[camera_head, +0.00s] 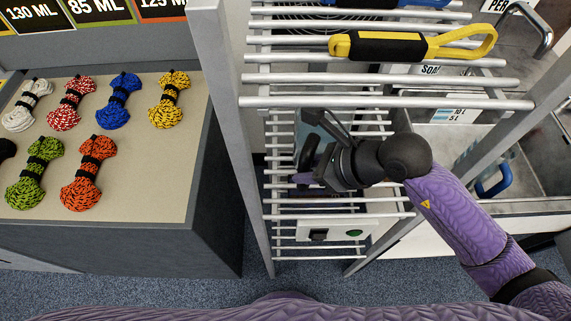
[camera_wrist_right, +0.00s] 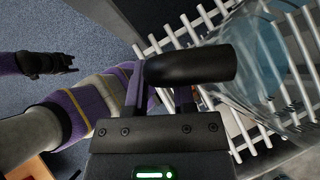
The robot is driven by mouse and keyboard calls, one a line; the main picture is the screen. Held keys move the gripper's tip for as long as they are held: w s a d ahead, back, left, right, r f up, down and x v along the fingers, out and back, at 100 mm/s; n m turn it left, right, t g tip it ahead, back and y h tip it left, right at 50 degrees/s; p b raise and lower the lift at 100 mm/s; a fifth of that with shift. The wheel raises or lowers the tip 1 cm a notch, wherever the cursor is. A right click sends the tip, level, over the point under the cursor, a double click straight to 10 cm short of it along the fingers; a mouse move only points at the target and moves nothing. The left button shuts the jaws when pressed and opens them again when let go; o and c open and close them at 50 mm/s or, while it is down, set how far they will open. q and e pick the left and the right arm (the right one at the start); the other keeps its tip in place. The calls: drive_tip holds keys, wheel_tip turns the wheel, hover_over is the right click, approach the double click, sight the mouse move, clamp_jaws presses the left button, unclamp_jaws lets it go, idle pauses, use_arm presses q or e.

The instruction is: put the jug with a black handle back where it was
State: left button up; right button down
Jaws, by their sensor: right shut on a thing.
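My right gripper (camera_head: 305,172) is shut on the black handle (camera_head: 310,151) of a clear jug. In the right wrist view the black handle (camera_wrist_right: 192,66) lies across my right gripper's fingers (camera_wrist_right: 160,92). The jug's transparent, bluish body (camera_wrist_right: 262,60) extends to the right of the handle, in front of the white rack bars. In the head view the jug (camera_head: 324,122) is mostly hidden behind my wrist and the rack bars. My left gripper (camera_wrist_right: 66,63) shows small at the left of the right wrist view; its opening is unclear.
A metal bar rack (camera_head: 385,103) stands around my right forearm, with a yellow-and-black strap (camera_head: 410,44) on its upper shelf. A table (camera_head: 130,195) with several rope bundles is at left. A sink (camera_head: 500,180) with a blue-handled item (camera_head: 493,184) is at right.

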drive_tip(key=shift+a+r+b+x, duration=0.1)
drive_tip(key=shift+b+x, duration=0.15)
drive_tip(key=shift+x, duration=1.1)
drive_tip(key=shift+a+r+b+x, duration=0.1)
drive_tip(key=shift+b+x, duration=0.1)
drive_tip(key=shift+x, duration=1.15)
drive_tip(key=shift+f, duration=0.15)
drive_tip(key=shift+c, duration=2.2)
unclamp_jaws()
drive_tip(key=p+v, duration=0.1)
drive_tip(key=v, duration=0.6)
drive_tip(key=shift+d+r, duration=0.25)
drive_tip(key=shift+r, duration=0.05)
